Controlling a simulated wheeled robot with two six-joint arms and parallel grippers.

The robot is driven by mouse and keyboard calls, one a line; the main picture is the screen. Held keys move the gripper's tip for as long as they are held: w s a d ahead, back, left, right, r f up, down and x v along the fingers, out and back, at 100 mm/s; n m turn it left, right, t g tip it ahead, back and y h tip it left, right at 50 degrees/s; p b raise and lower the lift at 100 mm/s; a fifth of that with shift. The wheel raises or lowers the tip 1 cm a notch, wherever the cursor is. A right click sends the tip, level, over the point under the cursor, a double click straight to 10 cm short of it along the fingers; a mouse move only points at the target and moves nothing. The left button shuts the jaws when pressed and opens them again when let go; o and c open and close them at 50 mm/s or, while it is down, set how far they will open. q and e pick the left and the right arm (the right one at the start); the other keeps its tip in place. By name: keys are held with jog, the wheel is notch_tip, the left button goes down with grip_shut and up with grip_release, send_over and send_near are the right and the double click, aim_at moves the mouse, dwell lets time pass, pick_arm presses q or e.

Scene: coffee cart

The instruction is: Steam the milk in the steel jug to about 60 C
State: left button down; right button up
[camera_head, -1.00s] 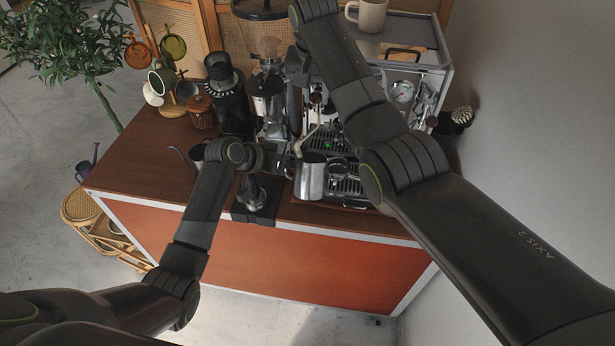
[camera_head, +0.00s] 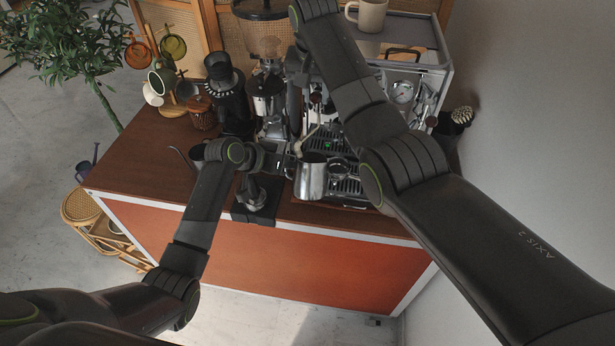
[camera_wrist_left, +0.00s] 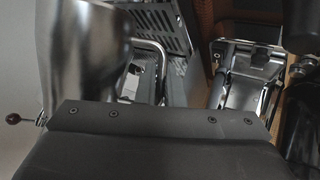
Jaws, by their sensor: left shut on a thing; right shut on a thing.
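The steel jug (camera_head: 311,182) is upright at the front of the espresso machine (camera_head: 345,180), held by my left gripper (camera_head: 288,166) from its left side. It also fills the left of the left wrist view (camera_wrist_left: 85,55). The pale steam wand (camera_head: 303,143) slants down to the jug's mouth; how deep its tip sits cannot be seen. The milk is not visible. My right gripper (camera_head: 309,93) is high at the machine's left front, shut at a small brown knob (camera_head: 316,99), partly hidden by my right arm.
Left of the machine stand a grinder (camera_head: 266,100), a dark appliance (camera_head: 228,100) and hanging cups (camera_head: 160,82). A portafilter (camera_head: 257,195) lies on a dark mat near the front edge. A mug (camera_head: 368,14) stands on the machine. The wooden counter's left end (camera_head: 140,165) is clear.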

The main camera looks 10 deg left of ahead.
dwell(0.5)
pick_arm(q)
jog(key=shift+r, duration=0.1)
pick_arm(e)
jog(key=shift+s+f, duration=0.25)
jog(key=shift+f, duration=0.3)
jog(key=shift+s+f, duration=0.2)
jog(key=shift+f, duration=0.3)
jog(key=shift+s+f, duration=0.1)
jog(key=shift+f, duration=0.55)
jog(key=o, duration=0.8)
jog(key=shift+r, duration=0.15)
jog(key=shift+w+r+v, duration=0.1)
jog(key=shift+w+v, duration=0.2)
jog(key=shift+v, duration=1)
jog(key=shift+w+r+v, duration=0.1)
jog(key=shift+w+v, duration=0.2)
jog(key=shift+v, duration=0.95)
jog(key=shift+w+r+v, duration=0.1)
jog(key=shift+w+v, duration=0.25)
jog(key=shift+v, duration=0.95)
pick_arm(q)
jog(key=shift+s, duration=0.1)
pick_arm(e)
jog(key=shift+w+f, duration=0.1)
